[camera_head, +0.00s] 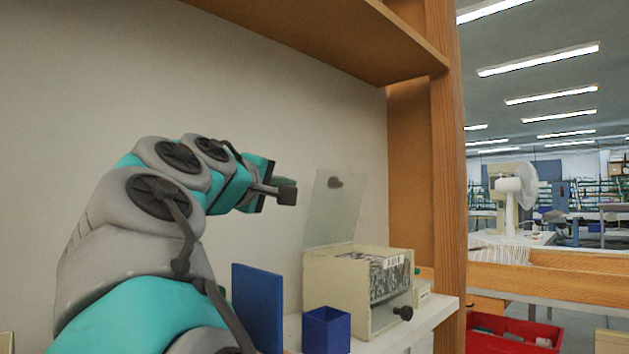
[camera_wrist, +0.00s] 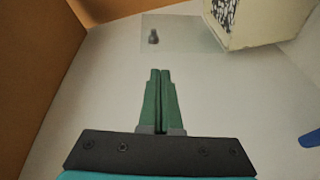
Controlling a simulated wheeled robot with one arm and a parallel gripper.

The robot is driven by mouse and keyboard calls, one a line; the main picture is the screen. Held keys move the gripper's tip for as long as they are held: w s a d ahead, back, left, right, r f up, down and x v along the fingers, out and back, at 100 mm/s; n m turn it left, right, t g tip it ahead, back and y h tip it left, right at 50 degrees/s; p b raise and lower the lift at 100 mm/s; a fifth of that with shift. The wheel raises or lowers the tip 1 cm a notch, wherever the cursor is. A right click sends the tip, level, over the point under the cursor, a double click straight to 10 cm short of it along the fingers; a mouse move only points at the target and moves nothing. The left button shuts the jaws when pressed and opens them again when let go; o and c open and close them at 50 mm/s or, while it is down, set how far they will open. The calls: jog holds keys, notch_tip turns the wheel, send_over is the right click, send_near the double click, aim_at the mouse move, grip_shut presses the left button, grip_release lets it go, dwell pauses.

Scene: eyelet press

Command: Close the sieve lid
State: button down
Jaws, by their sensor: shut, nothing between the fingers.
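In the wrist view the lid (camera_wrist: 185,35) lies ahead of the fingers, with the box (camera_wrist: 240,20) at the upper right. My gripper (camera_head: 286,190) is left of the lid, at about the height of its upper half, apart from it. In the wrist view my gripper's green fingers (camera_wrist: 160,75) are shut and empty.
A blue open box (camera_head: 326,332) and a blue upright panel (camera_head: 257,305) stand left of the sieve. A wooden shelf (camera_head: 340,35) overhangs above, and a wooden post (camera_head: 447,180) rises at the right. A red crate (camera_head: 513,335) is lower right.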

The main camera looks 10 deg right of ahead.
aim_at(321, 182)
jog(key=shift+t+h, duration=0.3)
jog(key=shift+h, duration=0.2)
jog(key=x, duration=0.5)
jog(key=a+p+x, duration=0.1)
jog(key=x, duration=0.3)
jog(key=w+p+x, duration=0.1)
jog(key=x, duration=0.4)
jog(key=shift+w+a, duration=0.1)
jog(key=shift+w, duration=0.2)
jog(key=shift+w+r, duration=0.1)
jog(key=shift+w, duration=0.25)
jog(key=shift+p+x, duration=1)
jog(key=shift+x, duration=1.5)
jog(key=shift+s, duration=0.15)
jog(key=shift+s+d, duration=0.1)
jog(key=shift+d, duration=0.1)
